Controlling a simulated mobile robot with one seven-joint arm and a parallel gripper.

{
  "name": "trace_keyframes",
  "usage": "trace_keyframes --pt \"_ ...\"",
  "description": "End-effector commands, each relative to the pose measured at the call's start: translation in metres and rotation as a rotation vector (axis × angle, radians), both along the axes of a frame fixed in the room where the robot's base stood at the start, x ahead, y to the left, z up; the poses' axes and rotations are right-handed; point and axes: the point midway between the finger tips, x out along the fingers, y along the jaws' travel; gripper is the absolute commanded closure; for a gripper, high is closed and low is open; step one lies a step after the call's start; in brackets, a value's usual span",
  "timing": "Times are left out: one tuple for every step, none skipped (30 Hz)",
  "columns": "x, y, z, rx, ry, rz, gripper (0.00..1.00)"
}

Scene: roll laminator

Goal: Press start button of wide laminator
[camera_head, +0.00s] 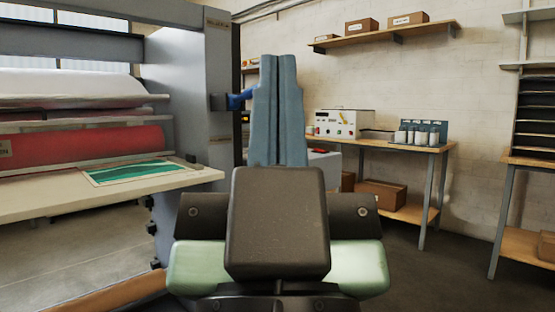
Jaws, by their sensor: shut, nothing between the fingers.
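The wide laminator (190,80) fills the left side, a large grey machine with a white roll (65,84), a red roll (75,145) and a pale feed table (100,195). A green print (135,172) lies on that table. A blue handle-like part (238,101) sits by a dark bracket (217,102) on its right upright. I cannot make out a start button; part of the scene is hidden behind my arm. My gripper (278,62) is in the middle, its two blue-grey fingers shut and empty, pointing away from me, just right of the upright in the picture.
A wooden bench (430,148) at the back right holds a white instrument box (343,123) and several small containers. Boxes (380,194) sit on its lower shelf. A wall shelf (385,35) hangs above. A rack (535,140) stands at the far right. Floor right of my arm is clear.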

Motion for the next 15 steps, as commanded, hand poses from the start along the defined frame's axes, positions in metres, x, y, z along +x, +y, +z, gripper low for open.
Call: trace_keyframes --pt "0.0000 0.0000 0.0000 0.000 0.000 0.000 1.00" --pt "0.0000 0.0000 0.0000 0.000 0.000 0.000 1.00" --pt "0.0000 0.0000 0.0000 0.000 0.000 0.000 1.00" --pt "0.0000 0.0000 0.0000 0.000 0.000 0.000 1.00" --pt "0.0000 0.0000 0.0000 0.000 0.000 0.000 1.00" --pt "0.0000 0.0000 0.0000 0.000 0.000 0.000 1.00" --pt "0.0000 0.0000 0.0000 0.000 0.000 0.000 1.00" --pt "0.0000 0.0000 0.0000 0.000 0.000 0.000 1.00" --pt "0.0000 0.0000 0.0000 0.000 0.000 0.000 1.00" --pt "0.0000 0.0000 0.0000 0.000 0.000 0.000 1.00" --pt "0.0000 0.0000 0.0001 0.000 0.000 0.000 1.00" --pt "0.0000 0.0000 0.0009 0.000 0.000 0.000 1.00" --pt "0.0000 0.0000 0.0021 0.000 0.000 0.000 1.00" --pt "0.0000 0.0000 0.0038 0.000 0.000 0.000 1.00" --pt "0.0000 0.0000 0.0071 0.000 0.000 0.000 1.00"
